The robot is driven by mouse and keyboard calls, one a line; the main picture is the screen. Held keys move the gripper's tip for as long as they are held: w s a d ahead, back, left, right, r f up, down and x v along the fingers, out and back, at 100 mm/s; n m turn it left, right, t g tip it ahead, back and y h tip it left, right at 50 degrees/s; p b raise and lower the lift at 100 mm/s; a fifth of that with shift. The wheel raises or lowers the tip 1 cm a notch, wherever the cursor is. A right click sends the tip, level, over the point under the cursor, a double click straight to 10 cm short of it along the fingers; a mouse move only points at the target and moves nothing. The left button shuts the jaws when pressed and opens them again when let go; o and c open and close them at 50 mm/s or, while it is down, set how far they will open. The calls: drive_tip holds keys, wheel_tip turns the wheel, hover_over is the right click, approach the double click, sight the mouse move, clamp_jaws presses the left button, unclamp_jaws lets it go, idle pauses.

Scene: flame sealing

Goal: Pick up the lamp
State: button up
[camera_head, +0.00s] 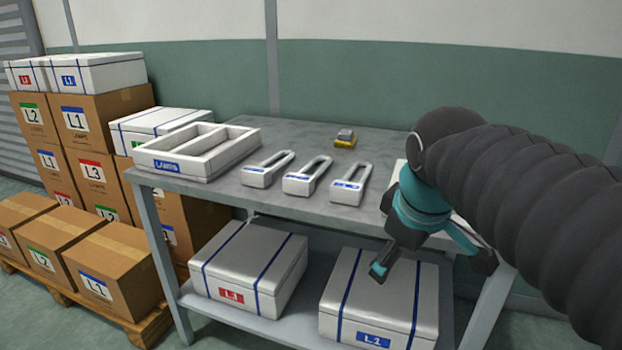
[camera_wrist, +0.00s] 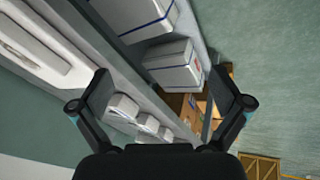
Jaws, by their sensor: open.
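Three white U-shaped pieces with blue labels, which look like lamps, lie in a row on the grey table: left (camera_head: 267,169), middle (camera_head: 307,176) and right (camera_head: 350,184). I cannot tell which one is meant. My gripper (camera_head: 432,265) is open and empty, pointing down in front of the table's front edge, right of the row. In the wrist view the gripper (camera_wrist: 160,85) has its fingers spread, with the white pieces (camera_wrist: 122,106) beyond and between them, not touched.
A divided white tray labelled LAMPS (camera_head: 160,162) stands at the table's left end. A small yellow-grey item (camera_head: 345,138) lies further back. White boxes (camera_head: 250,268) (camera_head: 380,305) fill the lower shelf. Cartons (camera_head: 105,290) stand left. My arm hides the table's right end.

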drive_tip(key=w+a+r+n, duration=0.3)
drive_tip(key=w+r+n, duration=0.1)
drive_tip(key=w+n, duration=0.15)
drive_tip(key=w+a+r+n, duration=0.4)
drive_tip(key=w+n, duration=0.1)
drive_tip(key=w, duration=0.2)
drive_tip(key=n+h, duration=0.1)
drive_tip(key=n, duration=1.2)
approach(299, 176)
drive_tip(key=shift+m+g, duration=0.25)
drive_tip(key=shift+g, duration=0.15)
drive_tip(key=x, duration=0.1)
drive_tip(key=b+x, duration=0.1)
drive_tip(key=x, duration=0.1)
drive_tip(key=b+x, duration=0.1)
drive_tip(key=x, duration=0.1)
drive_tip(key=shift+w+a+f, duration=0.1)
drive_tip(key=shift+w+a, duration=0.1)
drive_tip(key=shift+w, duration=0.05)
drive_tip(key=shift+d+b+x, duration=0.15)
drive_tip(key=shift+b+x, duration=0.15)
drive_tip(key=shift+x, duration=1.15)
drive_tip(key=shift+d+b+x, duration=0.1)
drive_tip(key=shift+b+x, duration=0.2)
drive_tip(key=shift+x, duration=1.15)
drive_tip(key=shift+w, duration=0.15)
drive_tip(key=c, duration=1.3)
